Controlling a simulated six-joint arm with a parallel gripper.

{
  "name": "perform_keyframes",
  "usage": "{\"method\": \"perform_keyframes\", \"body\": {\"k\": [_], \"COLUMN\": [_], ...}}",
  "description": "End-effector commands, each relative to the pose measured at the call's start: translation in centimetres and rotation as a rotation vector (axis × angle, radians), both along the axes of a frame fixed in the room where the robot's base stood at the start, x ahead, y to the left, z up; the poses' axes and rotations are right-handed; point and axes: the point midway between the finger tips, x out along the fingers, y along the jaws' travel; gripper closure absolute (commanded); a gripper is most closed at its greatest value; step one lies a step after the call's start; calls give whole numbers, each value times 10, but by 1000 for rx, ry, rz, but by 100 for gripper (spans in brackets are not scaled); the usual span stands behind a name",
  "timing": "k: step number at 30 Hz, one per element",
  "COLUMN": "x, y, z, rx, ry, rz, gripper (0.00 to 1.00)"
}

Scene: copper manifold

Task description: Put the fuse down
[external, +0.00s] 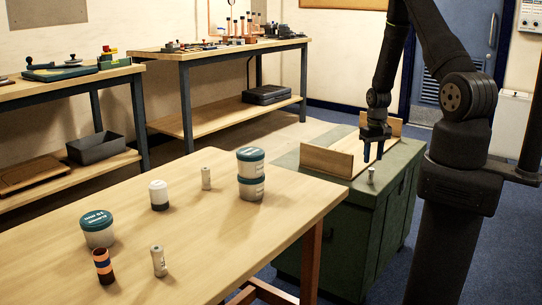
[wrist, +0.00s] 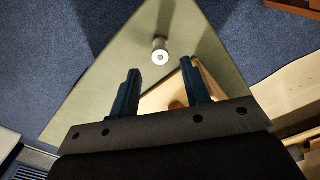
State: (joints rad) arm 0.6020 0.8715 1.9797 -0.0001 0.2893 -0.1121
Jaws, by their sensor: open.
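A small pale cylinder that looks like a fuse (external: 371,175) stands upright on the green cabinet top (external: 390,165), near its front corner. In the wrist view the fuse (wrist: 160,50) shows end-on, with a dark spot in its pale top. My gripper (external: 373,152) points down above the cabinet, with its fingers apart. In the wrist view the gripper (wrist: 160,70) has nothing between its fingertips, and the fuse stands just beyond them, apart from both. Two similar grey cylinders stand on the wooden table, one at the back (external: 206,178) and one at the front (external: 159,261).
A wooden tray (external: 328,162) with raised ends lies on the cabinet beside my gripper. The wooden table (external: 240,230) carries stacked green-lidded tubs (external: 251,175), another tub (external: 97,230), a white-capped jar (external: 159,196) and a banded cylinder (external: 103,266). Workbenches stand behind.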

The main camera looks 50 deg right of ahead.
Motion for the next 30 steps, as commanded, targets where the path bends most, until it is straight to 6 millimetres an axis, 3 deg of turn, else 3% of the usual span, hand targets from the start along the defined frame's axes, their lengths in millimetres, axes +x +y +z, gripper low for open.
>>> {"method": "perform_keyframes", "body": {"k": [6,12,25,30], "x": [0,0,0,-1], "y": [0,0,0,0], "z": [31,44,46,38], "rx": [-1,0,0,1], "ry": [-2,0,1,2], "rz": [0,0,0,0], "gripper": [57,57,57,57]}}
